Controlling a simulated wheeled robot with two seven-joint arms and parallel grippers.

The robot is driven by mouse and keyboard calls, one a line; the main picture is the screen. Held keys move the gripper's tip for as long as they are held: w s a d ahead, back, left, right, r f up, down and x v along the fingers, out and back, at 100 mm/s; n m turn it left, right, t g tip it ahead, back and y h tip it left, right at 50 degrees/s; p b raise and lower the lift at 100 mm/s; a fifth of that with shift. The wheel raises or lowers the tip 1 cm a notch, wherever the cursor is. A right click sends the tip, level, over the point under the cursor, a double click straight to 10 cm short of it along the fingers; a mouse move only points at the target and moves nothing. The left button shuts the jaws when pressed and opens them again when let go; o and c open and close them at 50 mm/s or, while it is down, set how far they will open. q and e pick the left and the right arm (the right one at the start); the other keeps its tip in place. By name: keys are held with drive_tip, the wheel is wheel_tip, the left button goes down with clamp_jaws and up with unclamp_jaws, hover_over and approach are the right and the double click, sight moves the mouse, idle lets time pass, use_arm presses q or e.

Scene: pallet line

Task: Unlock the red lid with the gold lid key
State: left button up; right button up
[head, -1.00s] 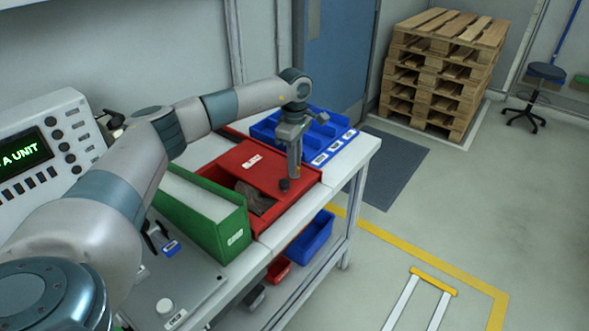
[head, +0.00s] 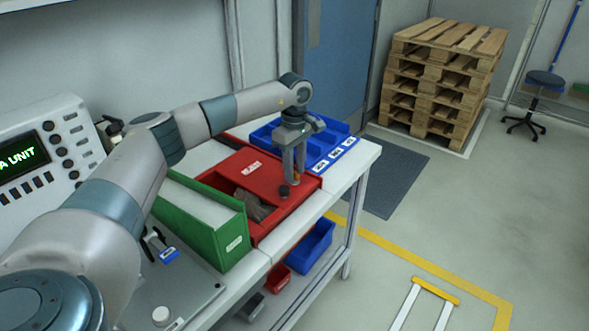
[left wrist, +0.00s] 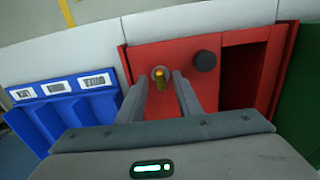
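The red lid (head: 262,172) lies on a red box (head: 262,233) on the bench and covers part of it. The lid also fills the middle of the left wrist view (left wrist: 190,46), with a black knob (left wrist: 205,61) on it. The gold lid key (left wrist: 160,79) stands in a round pale fitting on the lid, beside the knob. My left gripper (head: 293,182) points down over the lid's near right corner. Its two fingers stand apart on either side of the key, with gaps visible in the left wrist view. My right gripper is not in view.
A green-sided box (head: 222,243) stands just left of the red box. A blue bin (head: 345,146) with white labels sits behind it to the right. Brown contents (head: 250,203) show in the red box's open part. A pallet stack (head: 440,85) stands on the floor beyond the bench.

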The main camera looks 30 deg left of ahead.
sight(295, 172)
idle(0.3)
